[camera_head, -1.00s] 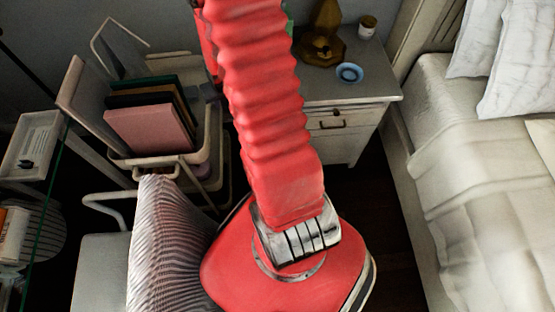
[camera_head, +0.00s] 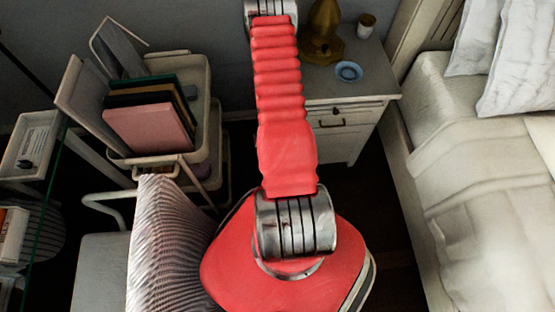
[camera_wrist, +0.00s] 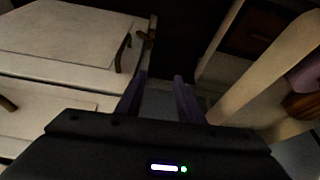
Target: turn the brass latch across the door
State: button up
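In the wrist view my gripper (camera_wrist: 160,80) is open, with two dark purple fingers apart and nothing between them. A white cabinet front (camera_wrist: 70,70) fills the left of that view. It bears a dark curved handle (camera_wrist: 122,53), and a small brownish piece that looks like the latch (camera_wrist: 148,34) sits at its edge, beyond and slightly left of my fingertips. The fingers look apart from it. How the latch is turned is too dark to tell. In the head view the white nightstand (camera_head: 372,90) stands behind my arm, which hides part of its front; my gripper is out of sight there.
A brass lamp (camera_head: 322,38), a blue dish (camera_head: 349,72) and a small jar (camera_head: 367,25) stand on the nightstand. The bed (camera_head: 470,170) is at the right. A cart with books (camera_head: 150,125) and a striped cushion (camera_head: 165,245) are at the left.

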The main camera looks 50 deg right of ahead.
jog(key=s+a+f, duration=0.1)
jog(key=s+f, duration=0.4)
jog(key=f, duration=0.1)
jog(key=shift+m, duration=0.4)
jog(key=shift+w+f, duration=0.1)
jog(key=shift+f, duration=0.05)
jog(key=x, duration=1.3)
jog(key=shift+d+f, duration=0.2)
jog(key=shift+c, duration=0.7)
grip_shut()
